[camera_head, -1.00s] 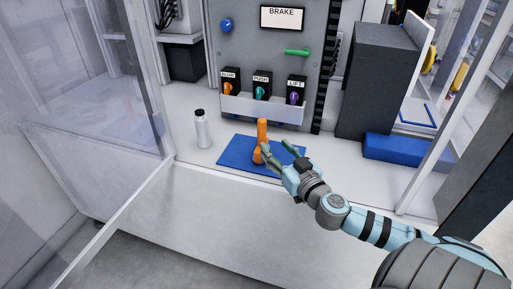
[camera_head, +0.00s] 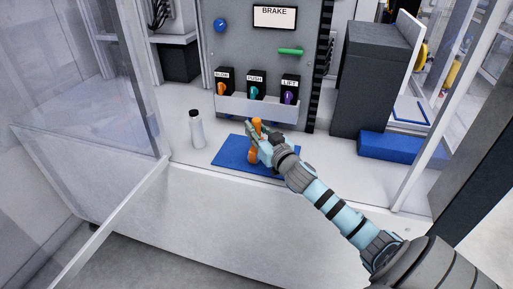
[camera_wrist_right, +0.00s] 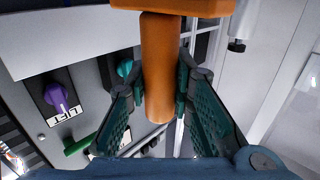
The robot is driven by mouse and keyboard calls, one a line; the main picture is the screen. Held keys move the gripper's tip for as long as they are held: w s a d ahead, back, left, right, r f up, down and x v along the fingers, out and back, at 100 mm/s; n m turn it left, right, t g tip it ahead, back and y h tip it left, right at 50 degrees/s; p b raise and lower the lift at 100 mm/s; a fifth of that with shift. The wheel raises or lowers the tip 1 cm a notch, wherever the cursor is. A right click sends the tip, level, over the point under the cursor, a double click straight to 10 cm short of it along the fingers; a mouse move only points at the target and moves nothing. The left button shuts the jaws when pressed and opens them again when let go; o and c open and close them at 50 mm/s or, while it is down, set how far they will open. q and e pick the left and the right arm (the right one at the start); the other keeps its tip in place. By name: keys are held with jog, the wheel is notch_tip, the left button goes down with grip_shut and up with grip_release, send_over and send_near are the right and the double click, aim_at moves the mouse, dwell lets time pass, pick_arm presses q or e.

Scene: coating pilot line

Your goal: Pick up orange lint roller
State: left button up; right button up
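The orange lint roller (camera_head: 252,157) stands roughly upright on the blue mat (camera_head: 228,151) in the head view. My right gripper (camera_head: 257,133) is at its upper part and hides some of it. In the right wrist view the orange shaft (camera_wrist_right: 161,65) lies between the two textured fingers. The fingertips sit close against both its sides, and the gripper (camera_wrist_right: 160,88) looks shut on it. A wider orange part crosses the top edge of that view. The roller appears still on the mat. My left gripper is not in view.
A white bottle (camera_head: 196,130) stands left of the mat. Behind is a grey panel with a label shelf (camera_head: 258,106), several coloured knobs and a green lever (camera_head: 290,51). A dark grey box (camera_head: 368,85) and a blue block (camera_head: 400,150) stand right. A clear door (camera_head: 85,85) is at left.

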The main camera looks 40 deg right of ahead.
grip_shut()
